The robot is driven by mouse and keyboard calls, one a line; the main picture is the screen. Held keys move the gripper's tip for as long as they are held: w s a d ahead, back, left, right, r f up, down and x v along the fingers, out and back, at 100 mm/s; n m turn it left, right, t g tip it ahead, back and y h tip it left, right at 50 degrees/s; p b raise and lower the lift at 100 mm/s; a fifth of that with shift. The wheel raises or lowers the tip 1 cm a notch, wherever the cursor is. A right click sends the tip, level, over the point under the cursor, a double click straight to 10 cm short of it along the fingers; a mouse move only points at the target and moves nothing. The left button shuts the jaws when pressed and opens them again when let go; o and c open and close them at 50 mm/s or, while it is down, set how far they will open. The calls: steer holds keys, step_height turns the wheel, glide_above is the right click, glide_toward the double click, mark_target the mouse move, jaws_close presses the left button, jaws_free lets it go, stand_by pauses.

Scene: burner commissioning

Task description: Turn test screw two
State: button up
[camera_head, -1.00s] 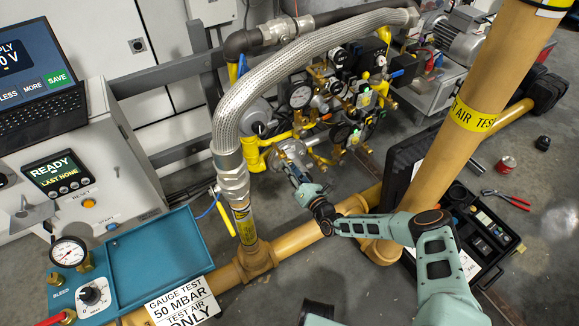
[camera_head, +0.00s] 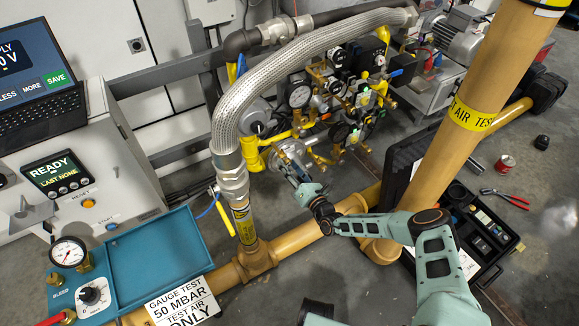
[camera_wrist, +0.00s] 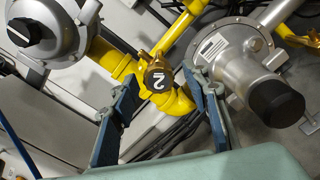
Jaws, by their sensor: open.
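Test screw two is a brass knob (camera_wrist: 158,77) with a dark face marked with a white "2", shown tilted in the wrist view. It sits on a yellow gas pipe (camera_wrist: 118,62). My gripper (camera_wrist: 172,105) is open, with one blue-grey finger on each side of the view and the screw between and beyond them. I see no contact with the screw. In the head view my gripper (camera_head: 290,170) is by the grey round regulator (camera_head: 290,155) on the valve train. The screw itself cannot be made out there.
A grey regulator with a black cap (camera_wrist: 277,103) lies close right of the fingers. Another grey housing (camera_wrist: 45,30) is at left. A braided hose (camera_head: 240,95) and a thick tan pipe (camera_head: 470,120) flank my arm. An open black case (camera_head: 485,275) lies on the floor.

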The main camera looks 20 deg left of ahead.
steer(key=v, duration=1.2)
stand_by(0.3)
